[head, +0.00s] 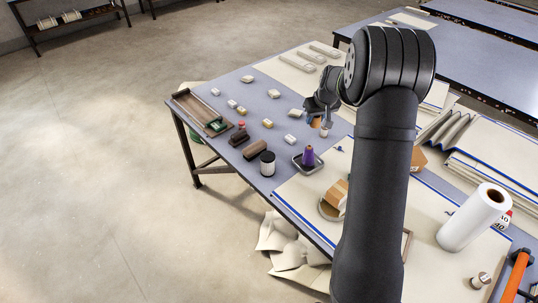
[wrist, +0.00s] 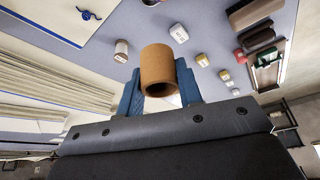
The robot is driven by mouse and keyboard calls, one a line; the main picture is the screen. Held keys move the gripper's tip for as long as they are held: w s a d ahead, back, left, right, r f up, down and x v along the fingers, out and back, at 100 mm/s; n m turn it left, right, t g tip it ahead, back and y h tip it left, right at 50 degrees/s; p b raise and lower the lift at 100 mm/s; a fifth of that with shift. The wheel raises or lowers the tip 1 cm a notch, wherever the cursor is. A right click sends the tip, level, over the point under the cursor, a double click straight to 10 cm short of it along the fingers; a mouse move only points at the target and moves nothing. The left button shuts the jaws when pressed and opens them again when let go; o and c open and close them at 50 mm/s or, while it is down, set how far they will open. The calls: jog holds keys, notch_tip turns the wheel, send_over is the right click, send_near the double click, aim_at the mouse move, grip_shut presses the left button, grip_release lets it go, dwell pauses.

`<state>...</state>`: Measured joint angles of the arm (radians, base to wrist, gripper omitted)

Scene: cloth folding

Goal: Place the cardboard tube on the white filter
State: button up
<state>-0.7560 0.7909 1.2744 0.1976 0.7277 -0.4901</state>
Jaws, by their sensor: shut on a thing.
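The cardboard tube (wrist: 157,66) is short, brown and hollow. In the wrist view it sits between the blue fingers of my gripper (wrist: 160,87), which is shut on it, with its open end toward the camera. In the head view the tube (head: 315,122) shows as a small brown patch under my gripper (head: 319,117), over the table. A small white cylinder (head: 324,133), probably the white filter, stands close to the tube, at its lower right. In the wrist view this cylinder (wrist: 121,48) is left of the tube and apart from it.
A white block (head: 293,139) and several other small blocks lie to the left. A purple cone (head: 308,156) stands in a small tray. A dark jar (head: 267,164) and brown brushes are nearby. A long wooden tray (head: 190,104) lies at the table's left edge. My arm hides part of the table.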

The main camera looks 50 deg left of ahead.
jog(key=s+d+r, duration=0.3)
jog(key=s+d, duration=0.1)
jog(key=s, duration=0.7)
send_over(267, 152)
jog(key=s+d, duration=0.1)
jog(key=shift+m, duration=0.4)
jog(key=f, duration=0.7)
jog(key=shift+d, duration=0.2)
jog(key=shift+f, duration=2.05)
jog(key=shift+f, duration=0.1)
jog(key=o, duration=0.9)
jog(key=shift+o, duration=0.2)
